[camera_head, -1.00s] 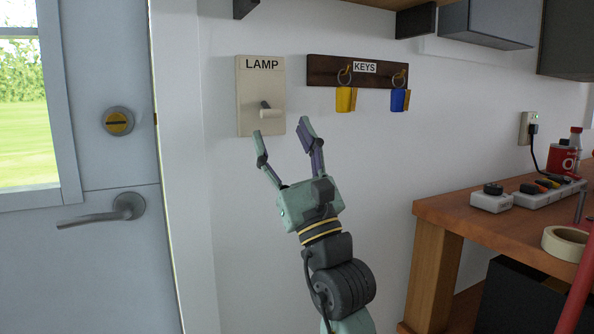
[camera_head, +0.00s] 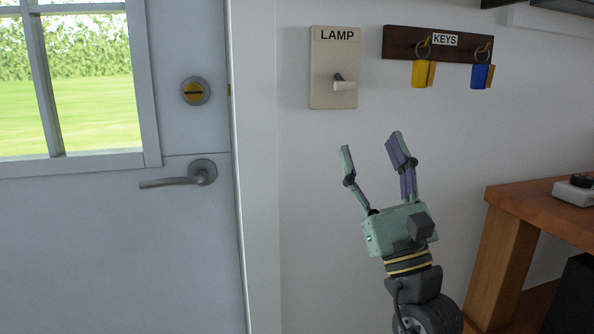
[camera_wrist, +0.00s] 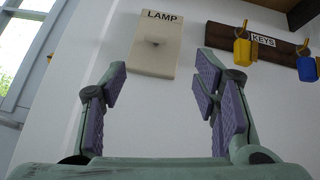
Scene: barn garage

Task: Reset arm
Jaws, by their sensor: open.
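My gripper (camera_head: 371,145) is open and empty in front of the white wall. Its two fingers point up and stand well apart. In the head view it is below and to the right of the lamp switch plate (camera_head: 322,90), apart from it. The plate is cream, labelled LAMP, with a lever (camera_head: 344,85) sticking out. In the wrist view the gripper's fingers (camera_wrist: 160,85) frame bare wall, and the lamp plate (camera_wrist: 155,48) shows above and between them.
A dark key rack (camera_head: 400,42) with yellow keys (camera_head: 422,74) and blue keys (camera_head: 481,76) hangs right of the plate. A grey door (camera_head: 100,240) with a lever handle (camera_head: 180,180) is at left. A wooden workbench (camera_head: 530,210) stands at right. The wall around my gripper is clear.

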